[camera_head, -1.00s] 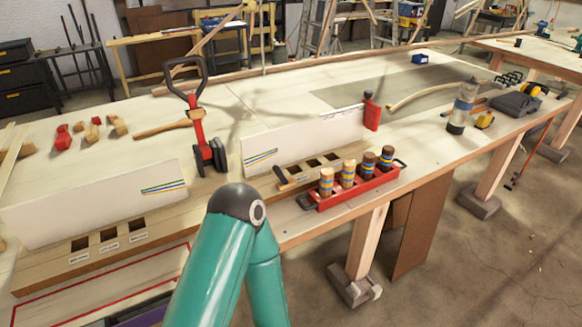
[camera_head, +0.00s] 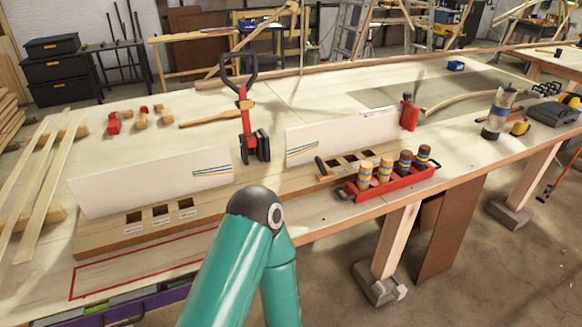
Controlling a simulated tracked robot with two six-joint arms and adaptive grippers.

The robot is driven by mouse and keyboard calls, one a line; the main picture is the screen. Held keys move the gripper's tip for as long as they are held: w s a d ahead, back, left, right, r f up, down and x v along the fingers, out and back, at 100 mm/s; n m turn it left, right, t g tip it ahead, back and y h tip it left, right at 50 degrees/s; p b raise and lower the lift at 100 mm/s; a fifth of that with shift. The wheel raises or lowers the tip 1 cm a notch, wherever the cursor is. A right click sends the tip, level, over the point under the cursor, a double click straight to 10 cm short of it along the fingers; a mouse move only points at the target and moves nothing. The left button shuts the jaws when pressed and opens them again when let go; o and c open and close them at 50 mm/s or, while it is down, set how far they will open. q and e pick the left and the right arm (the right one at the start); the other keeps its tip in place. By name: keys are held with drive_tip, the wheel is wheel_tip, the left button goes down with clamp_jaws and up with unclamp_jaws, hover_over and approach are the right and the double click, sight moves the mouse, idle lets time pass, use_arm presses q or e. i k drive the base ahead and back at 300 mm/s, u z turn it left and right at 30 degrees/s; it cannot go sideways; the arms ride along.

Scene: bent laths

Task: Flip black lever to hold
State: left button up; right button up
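A small black lever-like part (camera_head: 321,166) stands at the left end of the slotted wooden base in front of the right white panel (camera_head: 345,132). It leans up and to the left; any marking on it is too small to read. A red tool with a black loop handle and black feet (camera_head: 247,115) stands upright between the two white panels. A red upright piece with a black top (camera_head: 408,115) is at the right panel's far end. One teal arm of mine rises from the bottom, with its dark joint in front of the bench. Neither gripper shows.
A red tray (camera_head: 395,188) with several banded wooden pegs sits at the bench's front edge. The left white panel (camera_head: 150,182) stands behind a base with labelled square slots. Laths (camera_head: 50,185) lie at far left. A clear bottle (camera_head: 497,112) stands at right.

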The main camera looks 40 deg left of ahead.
sight(318, 161)
drive_tip(key=u, duration=0.05)
drive_tip(key=k, duration=1.15)
drive_tip(key=u, duration=0.3)
drive_tip(key=i, duration=0.8)
